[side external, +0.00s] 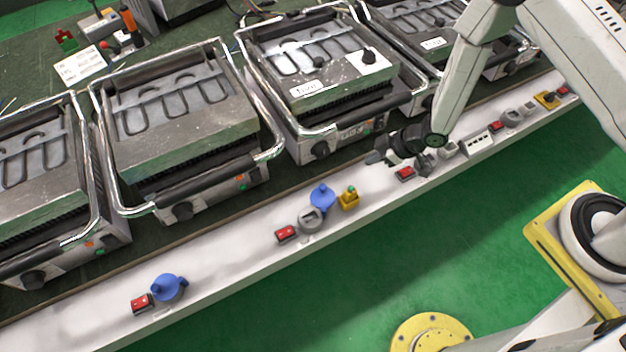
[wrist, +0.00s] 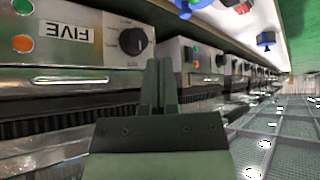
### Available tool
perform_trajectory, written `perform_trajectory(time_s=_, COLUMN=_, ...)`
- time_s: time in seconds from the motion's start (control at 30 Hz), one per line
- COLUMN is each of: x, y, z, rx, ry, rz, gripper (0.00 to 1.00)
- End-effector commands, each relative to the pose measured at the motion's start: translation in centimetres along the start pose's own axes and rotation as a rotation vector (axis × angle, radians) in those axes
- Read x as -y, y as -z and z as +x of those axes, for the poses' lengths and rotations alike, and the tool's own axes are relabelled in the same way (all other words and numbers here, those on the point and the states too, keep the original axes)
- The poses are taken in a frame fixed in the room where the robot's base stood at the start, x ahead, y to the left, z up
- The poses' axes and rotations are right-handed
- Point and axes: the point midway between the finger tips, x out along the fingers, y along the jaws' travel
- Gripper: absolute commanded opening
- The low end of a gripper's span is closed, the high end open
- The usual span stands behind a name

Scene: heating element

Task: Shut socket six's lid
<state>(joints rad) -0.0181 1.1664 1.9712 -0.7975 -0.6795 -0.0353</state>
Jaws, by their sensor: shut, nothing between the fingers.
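No socket number is readable, so I cannot tell which one is socket six. On the white ledge, a blue socket piece (side external: 322,196) stands beside a grey socket (side external: 310,221); the blue piece also shows at the top of the wrist view (wrist: 185,8). Another blue piece (side external: 168,288) sits farther left, also seen in the wrist view (wrist: 265,38). Whether their lids are raised is too small to tell. My gripper (side external: 374,158) is shut and empty above the ledge's back edge, right of the blue pieces; its fingers (wrist: 160,62) touch nothing visible.
The grill marked FIVE (side external: 318,75) is close behind my gripper; its label (wrist: 68,31) and knob (wrist: 136,41) show in the wrist view. Red switches (side external: 286,234) and a yellow button box (side external: 349,199) stand on the ledge (side external: 235,250).

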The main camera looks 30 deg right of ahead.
Motion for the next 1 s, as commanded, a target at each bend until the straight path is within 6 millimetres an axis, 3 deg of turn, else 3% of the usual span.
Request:
perform_trajectory(time_s=0.1, x=1.4, y=-0.8, z=1.6, rx=-0.060, ry=0.047, rz=-0.031, gripper=0.00)
perform_trajectory(time_s=0.3, x=2.7, y=-1.1, z=2.7, rx=-0.121, ry=0.087, rz=-0.059, gripper=0.00)
perform_trajectory(time_s=0.67, x=2.8, y=-1.1, z=3.1, rx=-0.130, ry=0.092, rz=-0.063, gripper=0.00)
perform_trajectory(time_s=1.0, x=3.1, y=-0.8, z=5.5, rx=-0.129, ry=0.093, rz=-0.064, gripper=0.00)
